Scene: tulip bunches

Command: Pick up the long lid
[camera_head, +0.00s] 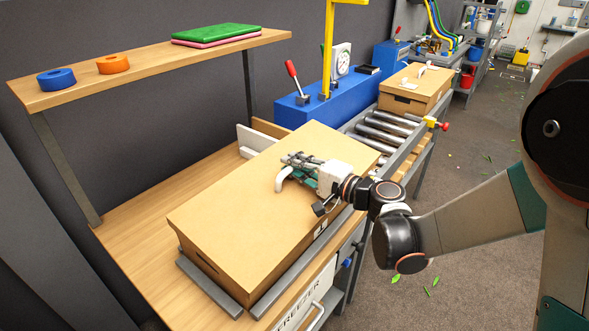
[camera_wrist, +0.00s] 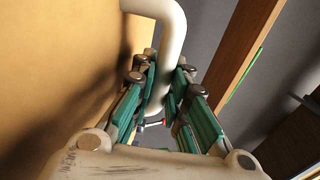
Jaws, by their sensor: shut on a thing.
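The long lid (camera_head: 235,205) is a large flat tan panel on the long box (camera_head: 200,264) on the workbench. I cannot tell whether a small gap lies between lid and box. A white curved handle (camera_head: 282,179) stands on the lid near its far half. My gripper (camera_head: 303,172) reaches in from the right and is shut on this handle. In the wrist view the handle (camera_wrist: 160,35) bends down between my green-sided fingers (camera_wrist: 163,100), with the tan lid surface (camera_wrist: 50,65) at the left. The fingers partly hide the handle's lower end.
Grey rails (camera_head: 208,286) flank the box on the wooden bench (camera_head: 130,235). A shelf (camera_head: 150,72) with tape rolls (camera_head: 57,79) stands behind. A blue machine (camera_head: 325,96) with a red lever, a roller conveyor (camera_head: 385,130) and another lidded box (camera_head: 415,88) lie beyond.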

